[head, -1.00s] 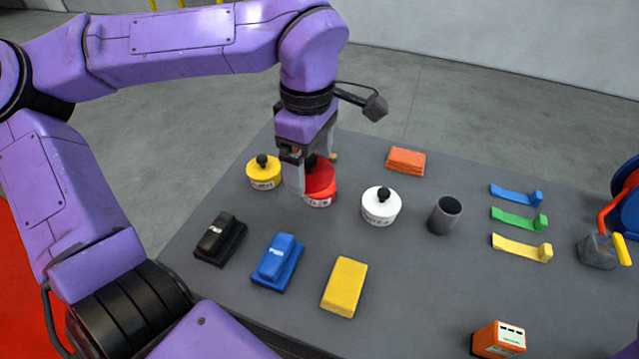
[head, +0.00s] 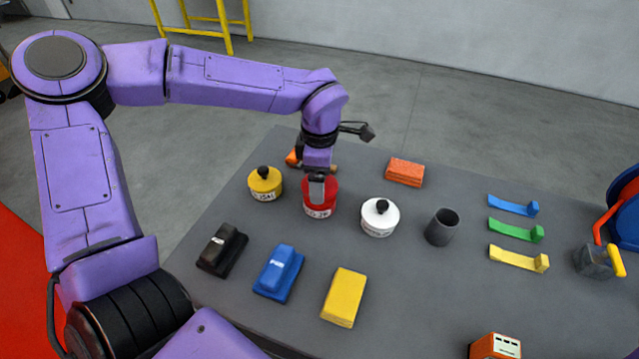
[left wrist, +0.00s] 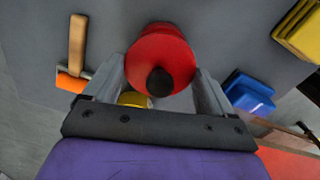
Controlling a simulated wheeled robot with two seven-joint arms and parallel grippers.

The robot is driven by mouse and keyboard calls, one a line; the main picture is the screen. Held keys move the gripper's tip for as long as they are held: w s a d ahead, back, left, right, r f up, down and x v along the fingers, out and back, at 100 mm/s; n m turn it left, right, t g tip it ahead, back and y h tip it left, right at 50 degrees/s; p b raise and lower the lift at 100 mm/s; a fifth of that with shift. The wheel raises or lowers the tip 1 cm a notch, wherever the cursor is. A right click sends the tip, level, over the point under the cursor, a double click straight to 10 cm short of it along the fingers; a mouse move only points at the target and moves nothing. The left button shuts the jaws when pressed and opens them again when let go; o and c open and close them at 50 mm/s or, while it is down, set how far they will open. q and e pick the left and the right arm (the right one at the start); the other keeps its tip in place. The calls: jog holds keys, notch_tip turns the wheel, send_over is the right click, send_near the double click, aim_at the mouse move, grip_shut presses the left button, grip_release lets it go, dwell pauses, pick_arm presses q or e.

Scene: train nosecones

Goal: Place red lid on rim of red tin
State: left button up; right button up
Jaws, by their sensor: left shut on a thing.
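The red tin (head: 316,210) with its pale label stands upright on the grey table, between a yellow tin and a white tin. The red lid (left wrist: 160,55), with a black knob (left wrist: 160,82), is over the tin. In the left wrist view its red disc lies between the two fingers. My left gripper (head: 317,190) points down at the red tin and is shut on the red lid. The gripper hides part of the lid and rim in the head view, so I cannot tell whether the lid touches the rim. My right gripper is not in view.
The lidded yellow tin (head: 265,185) and white tin (head: 380,218) stand close on either side. An orange roller with a wooden handle (left wrist: 77,45) lies behind. Black (head: 222,250) and blue (head: 278,273) blocks and a yellow block (head: 344,297) lie in front.

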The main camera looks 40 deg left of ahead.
pick_arm(q)
jog(key=shift+f, duration=1.4)
jog(key=shift+s+f, duration=0.1)
jog(key=shift+f, duration=0.05)
jog(key=o, duration=0.8)
jog(key=shift+o, duration=0.2)
notch_tip(320, 180, up, 12)
jog(key=shift+r, duration=0.2)
